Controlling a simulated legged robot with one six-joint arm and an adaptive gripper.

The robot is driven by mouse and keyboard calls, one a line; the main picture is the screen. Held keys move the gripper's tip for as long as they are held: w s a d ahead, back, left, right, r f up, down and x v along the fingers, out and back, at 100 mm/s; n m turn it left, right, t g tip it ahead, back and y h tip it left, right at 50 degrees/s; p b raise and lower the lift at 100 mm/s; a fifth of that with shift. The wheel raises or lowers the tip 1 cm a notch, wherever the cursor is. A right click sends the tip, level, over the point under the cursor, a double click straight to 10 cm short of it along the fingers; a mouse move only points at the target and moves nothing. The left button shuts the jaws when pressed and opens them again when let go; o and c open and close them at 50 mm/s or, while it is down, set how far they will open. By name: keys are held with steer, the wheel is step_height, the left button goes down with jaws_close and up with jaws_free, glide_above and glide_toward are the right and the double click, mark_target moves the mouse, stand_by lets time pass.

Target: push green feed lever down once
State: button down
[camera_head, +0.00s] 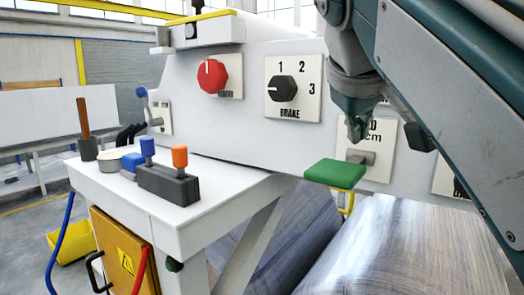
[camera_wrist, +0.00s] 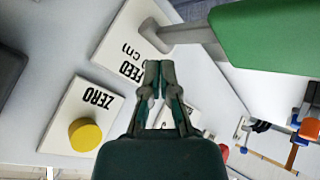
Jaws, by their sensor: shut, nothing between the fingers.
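The green feed lever (camera_head: 335,173) sticks out from the white machine panel, with a flat green paddle at the end of a grey stem. In the wrist view the green paddle (camera_wrist: 275,35) fills the upper right, and its grey stem (camera_wrist: 190,33) runs to a white plate (camera_wrist: 135,45) marked FEED (cm). My gripper (camera_head: 356,135) is shut and empty, pointing down just above and to the right of the paddle in the head view. In the wrist view my gripper (camera_wrist: 160,68) has its fingertips together beside the stem. I cannot tell if they touch it.
A red knob (camera_head: 212,76) and a black BRAKE dial (camera_head: 283,88) sit on the panel to the left. A yellow ZERO button (camera_wrist: 85,134) is near the feed plate. A side table (camera_head: 215,190) holds a box with blue and orange levers. A large metal coil (camera_head: 400,250) lies below.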

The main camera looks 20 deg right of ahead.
mark_target(356, 161)
steer(key=shift+w+d+r, duration=0.15)
steer(key=shift+r, duration=2.3)
